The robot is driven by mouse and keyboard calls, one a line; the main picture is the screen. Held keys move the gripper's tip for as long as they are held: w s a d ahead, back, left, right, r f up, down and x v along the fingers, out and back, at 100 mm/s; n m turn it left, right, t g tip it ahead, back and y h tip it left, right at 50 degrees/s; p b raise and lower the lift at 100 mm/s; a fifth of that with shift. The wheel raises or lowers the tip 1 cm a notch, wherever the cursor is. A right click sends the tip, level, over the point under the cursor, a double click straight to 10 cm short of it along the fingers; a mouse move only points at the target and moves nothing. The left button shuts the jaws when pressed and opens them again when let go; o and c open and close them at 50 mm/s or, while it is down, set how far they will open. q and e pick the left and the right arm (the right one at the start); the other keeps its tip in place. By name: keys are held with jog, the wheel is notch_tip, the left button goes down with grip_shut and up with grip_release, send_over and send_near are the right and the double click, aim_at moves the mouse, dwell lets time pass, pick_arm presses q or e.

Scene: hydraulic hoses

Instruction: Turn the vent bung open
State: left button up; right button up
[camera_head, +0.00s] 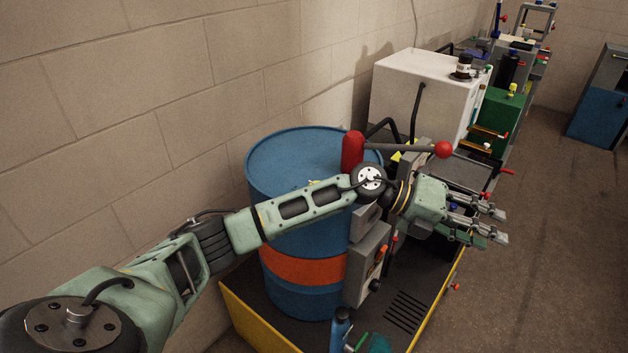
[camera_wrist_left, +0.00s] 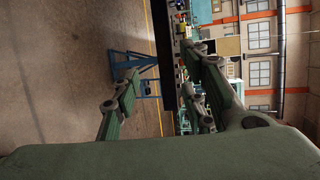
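A blue drum (camera_head: 290,150) with an orange band stands against the wall. A small yellow piece (camera_head: 315,182) shows on its top just above my forearm; I cannot tell whether it is the vent bung, as my arm hides part of the drum top. A red upright part with a grey lever and red ball (camera_head: 443,149) rises at the drum's right rim. My left gripper (camera_head: 497,224) is open and empty, to the right of the drum and clear of it. Its spread fingers also show in the left wrist view (camera_wrist_left: 160,95). My right gripper is out of view.
The drum stands on a dark platform with a yellow edge (camera_head: 250,322). A grey control box (camera_head: 370,262) is at its right side. A white cabinet (camera_head: 405,95) and a green unit (camera_head: 492,122) stand behind. The floor to the right is clear.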

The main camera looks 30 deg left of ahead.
pick_arm(q)
jog(key=w+a+f+m+g+y, duration=0.1)
jog(key=w+a+f+g+y, duration=0.15)
jog(key=a+y, duration=0.7)
jog(key=s+a+r+n+y, duration=0.1)
jog(key=a, duration=0.8)
jog(key=a+r+n+g+y, duration=0.1)
jog(key=a+r+y, duration=0.1)
jog(key=a, duration=0.8)
jog(key=s+a+r+n+y, duration=0.1)
jog(key=a+r, duration=0.1)
jog(key=a, duration=0.7)
jog(key=shift+s+a+r+g+y, duration=0.15)
jog(key=shift+s+g+y, duration=0.2)
jog(key=shift+s+a, duration=0.15)
jog(key=shift+a, duration=0.15)
notch_tip(320, 180, down, 6)
jog(key=p, duration=0.2)
jog(key=shift+p, duration=0.3)
jog(key=shift+d+f, duration=0.1)
jog(key=shift+f, duration=0.65)
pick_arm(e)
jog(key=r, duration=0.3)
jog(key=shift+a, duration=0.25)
